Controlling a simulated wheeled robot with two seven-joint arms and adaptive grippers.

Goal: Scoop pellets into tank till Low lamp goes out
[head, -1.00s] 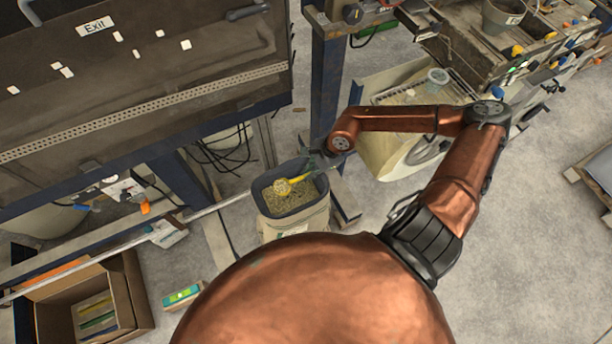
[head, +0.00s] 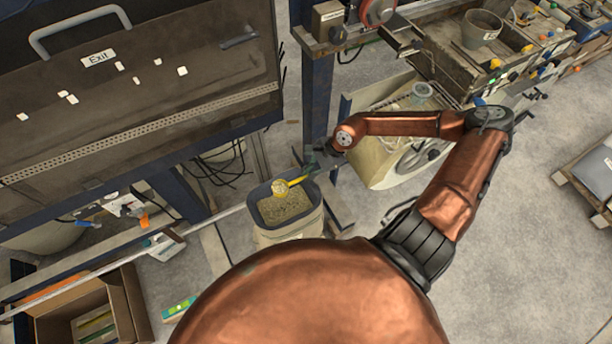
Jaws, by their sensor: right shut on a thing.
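A yellow scoop (head: 281,187) with pale pellets in its bowl is over the open top of a pellet bin (head: 290,235). The bin holds a bed of tan pellets (head: 284,207). My right gripper (head: 309,171) is shut on the scoop's handle at the bin's far right rim; its fingers are small and partly hidden. I cannot tell from this view how far the scoop is above the pellets. My left gripper is not in view. I cannot make out a Low lamp, and no thing is clearly marked as the tank.
A large dark machine (head: 150,90) with an Exit label fills the upper left. A blue post (head: 317,100) stands behind the bin. A workbench (head: 455,65) with a grey bucket (head: 481,29) is upper right. A cardboard box (head: 125,300) is lower left.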

